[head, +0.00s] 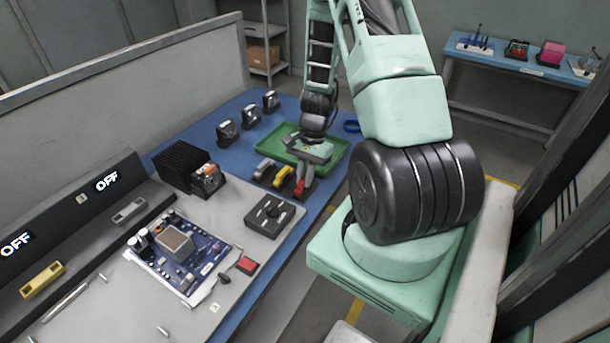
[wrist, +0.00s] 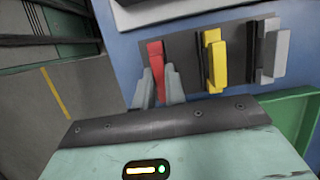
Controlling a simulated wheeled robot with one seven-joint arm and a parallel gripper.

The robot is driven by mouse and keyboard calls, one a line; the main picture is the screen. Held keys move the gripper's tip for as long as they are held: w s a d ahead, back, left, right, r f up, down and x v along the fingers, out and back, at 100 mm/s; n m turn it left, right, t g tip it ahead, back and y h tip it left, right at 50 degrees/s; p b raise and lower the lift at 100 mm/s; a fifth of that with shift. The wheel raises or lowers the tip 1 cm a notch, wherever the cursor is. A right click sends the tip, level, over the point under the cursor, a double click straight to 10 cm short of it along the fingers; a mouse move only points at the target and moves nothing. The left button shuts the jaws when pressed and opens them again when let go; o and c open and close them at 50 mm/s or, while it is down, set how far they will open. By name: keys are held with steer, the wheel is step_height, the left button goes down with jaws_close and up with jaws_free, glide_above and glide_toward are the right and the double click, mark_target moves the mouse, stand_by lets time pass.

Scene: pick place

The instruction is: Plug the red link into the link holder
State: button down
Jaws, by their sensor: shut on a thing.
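The red link (head: 299,188) stands at the right end of a row with a yellow link (head: 282,176) and a grey link (head: 263,169). In the wrist view the red link (wrist: 156,57) is between the fingers of my gripper (wrist: 160,87), which is shut on it. The yellow link (wrist: 215,60) and grey link (wrist: 268,52) stand beside it over a dark grey base strip (wrist: 185,54). I cannot tell whether the red link touches the strip. A dark block with openings (head: 265,226), possibly the link holder, lies on the grey bench nearer the camera.
A green tray (head: 338,150) lies on the blue table just behind my gripper. A circuit board (head: 200,272), a black finned block (head: 183,160) and a red switch (head: 246,265) occupy the bench. Black devices (head: 227,132) stand at the table's back left.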

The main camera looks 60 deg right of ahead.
steer(key=c, duration=0.7)
jaws_free()
steer(key=shift+r+p, duration=3)
steer(key=shift+r, duration=0.5)
